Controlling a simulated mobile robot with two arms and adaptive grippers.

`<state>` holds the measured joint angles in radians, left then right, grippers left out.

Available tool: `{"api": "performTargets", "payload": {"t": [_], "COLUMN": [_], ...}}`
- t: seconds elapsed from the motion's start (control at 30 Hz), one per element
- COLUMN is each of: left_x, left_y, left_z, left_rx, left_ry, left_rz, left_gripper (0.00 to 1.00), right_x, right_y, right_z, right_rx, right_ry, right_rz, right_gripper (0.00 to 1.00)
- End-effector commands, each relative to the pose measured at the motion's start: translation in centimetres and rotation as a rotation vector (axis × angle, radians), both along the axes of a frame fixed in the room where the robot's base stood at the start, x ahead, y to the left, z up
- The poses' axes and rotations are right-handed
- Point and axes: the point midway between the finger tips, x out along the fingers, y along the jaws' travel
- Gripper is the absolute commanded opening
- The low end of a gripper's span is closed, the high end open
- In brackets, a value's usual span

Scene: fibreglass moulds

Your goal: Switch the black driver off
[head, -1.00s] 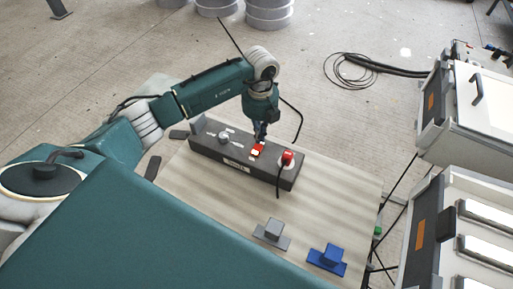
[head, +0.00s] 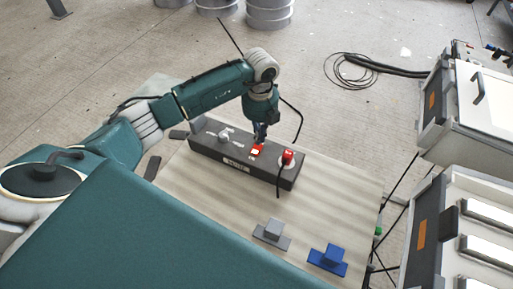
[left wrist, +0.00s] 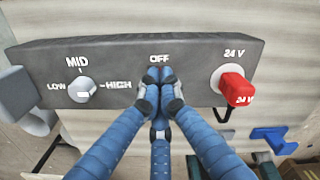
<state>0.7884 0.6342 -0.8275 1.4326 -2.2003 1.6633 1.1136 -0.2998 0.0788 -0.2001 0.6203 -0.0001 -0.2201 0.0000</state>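The black driver (head: 237,166) is a long dark box on the table. It also shows in the left wrist view (left wrist: 190,53), with a light knob (left wrist: 82,91) among LOW, MID and HIGH marks, an OFF label and a red 24 V plug (left wrist: 236,88). In the head view its switch (head: 257,151) is red with a bright patch. My left gripper (head: 259,141) points down at the switch. In the left wrist view its blue fingers (left wrist: 160,76) are together just below OFF and hide the switch. I cannot tell whether they touch it. My right gripper is not in view.
A grey block (head: 272,232) and a blue block (head: 328,260) on flat bases sit at the near side of the table (head: 335,195). White and black cases (head: 485,105) stand at the right. A cable runs from the red plug.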

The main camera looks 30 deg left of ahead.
Motion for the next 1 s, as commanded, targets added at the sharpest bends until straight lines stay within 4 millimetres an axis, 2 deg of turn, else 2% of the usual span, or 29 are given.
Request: {"api": "performTargets", "payload": {"t": [0.8,1.0], "left_x": [0.0,0.0], "left_y": [0.0,0.0], "left_z": [-1.3,-0.8], "left_rx": [0.000,0.001], "left_ry": [0.001,0.001], "left_rz": [0.000,0.000], "left_gripper": [0.00,0.00], "right_x": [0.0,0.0], "right_y": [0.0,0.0], "right_z": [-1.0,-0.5], "right_rx": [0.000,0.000], "right_ry": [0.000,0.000], "right_rz": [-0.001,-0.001], "right_gripper": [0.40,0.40]}}
